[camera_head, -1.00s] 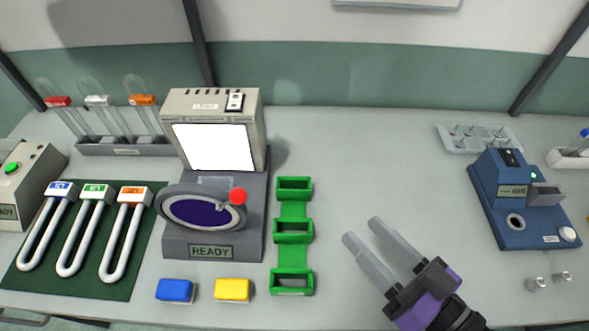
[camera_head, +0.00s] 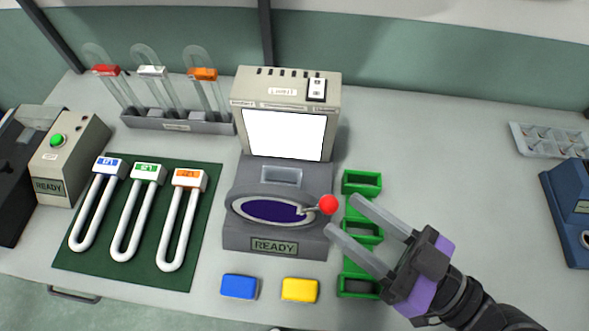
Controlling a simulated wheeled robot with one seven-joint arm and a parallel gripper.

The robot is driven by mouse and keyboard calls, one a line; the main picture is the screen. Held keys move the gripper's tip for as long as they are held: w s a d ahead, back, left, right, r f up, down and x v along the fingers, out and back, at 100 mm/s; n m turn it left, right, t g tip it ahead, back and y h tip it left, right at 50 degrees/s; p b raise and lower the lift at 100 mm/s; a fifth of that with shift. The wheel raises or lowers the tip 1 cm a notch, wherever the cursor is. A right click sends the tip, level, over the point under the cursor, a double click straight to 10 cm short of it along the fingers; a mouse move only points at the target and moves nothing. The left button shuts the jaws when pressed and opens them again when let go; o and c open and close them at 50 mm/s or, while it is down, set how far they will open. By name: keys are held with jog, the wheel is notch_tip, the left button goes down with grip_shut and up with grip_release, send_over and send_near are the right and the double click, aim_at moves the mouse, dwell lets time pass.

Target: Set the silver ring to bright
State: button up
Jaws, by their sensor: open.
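The silver ring (camera_head: 236,206) is an oval rim around a dark purple disc on the front of a grey device. A short lever with a red ball knob (camera_head: 328,204) sticks out from the right of the ring. The device (camera_head: 243,176) has a lit white screen (camera_head: 284,134) above and a READY label (camera_head: 274,247) below. My gripper (camera_head: 342,214) is open and empty. Its two pale fingers point left toward the red knob, with the tips just right of it and below it. I cannot tell whether they touch it.
A green three-part holder (camera_head: 362,181) stands right of the device, partly behind my fingers. Blue (camera_head: 239,287) and yellow (camera_head: 300,290) blocks lie in front. White U-shaped tubes lie on a green mat (camera_head: 205,228) at left. The table at right is clear up to a blue device (camera_head: 568,205).

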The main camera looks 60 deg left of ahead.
aim_at(327, 202)
jog(key=p+x, duration=0.2)
jog(key=x, duration=0.5)
jog(key=shift+s+a, duration=0.1)
jog(key=shift+a, duration=0.25)
jog(key=shift+c, duration=0.2)
grip_shut()
dwell(0.9)
